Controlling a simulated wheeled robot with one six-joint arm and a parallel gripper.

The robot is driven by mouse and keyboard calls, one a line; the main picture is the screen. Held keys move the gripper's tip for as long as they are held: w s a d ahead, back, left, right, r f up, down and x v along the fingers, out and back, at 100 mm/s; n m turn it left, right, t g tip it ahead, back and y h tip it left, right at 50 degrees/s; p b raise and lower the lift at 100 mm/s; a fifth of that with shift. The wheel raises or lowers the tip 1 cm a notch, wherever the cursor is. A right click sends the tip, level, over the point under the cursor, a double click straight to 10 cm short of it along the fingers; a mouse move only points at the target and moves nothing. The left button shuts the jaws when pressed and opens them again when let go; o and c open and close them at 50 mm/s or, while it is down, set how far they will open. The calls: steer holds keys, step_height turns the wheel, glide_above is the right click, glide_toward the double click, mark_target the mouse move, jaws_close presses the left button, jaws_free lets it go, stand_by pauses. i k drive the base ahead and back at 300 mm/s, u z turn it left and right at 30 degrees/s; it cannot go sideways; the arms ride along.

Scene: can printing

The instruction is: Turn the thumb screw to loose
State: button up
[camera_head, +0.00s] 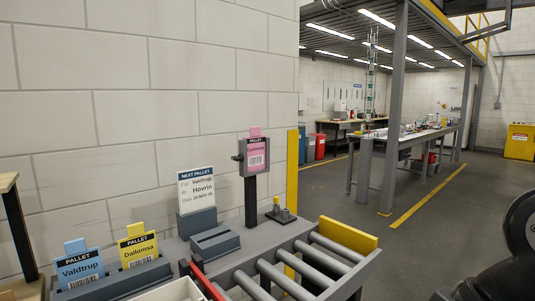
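A grey holder (243,158) on a dark post stands at the back of the grey station, holding a pink pallet card (257,154). A small dark knob (236,157) sticks out of the holder's left side. It looks like the thumb screw, but it is too small to tell whether it is tight or loose. My gripper is not in view. A dark rounded part at the right edge looks like part of my arm, well apart from the holder.
Blue (80,268) and yellow (138,247) pallet cards stand at lower left. A white "Next pallet" sign (196,189) stands beside the holder. A roller conveyor (310,263) with a yellow end stop (347,235) lies in front. Open floor (440,207) lies to the right.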

mark_target(240, 158)
steer(key=u, duration=0.05)
steer(key=i, duration=1.15)
steer(key=u, duration=0.25)
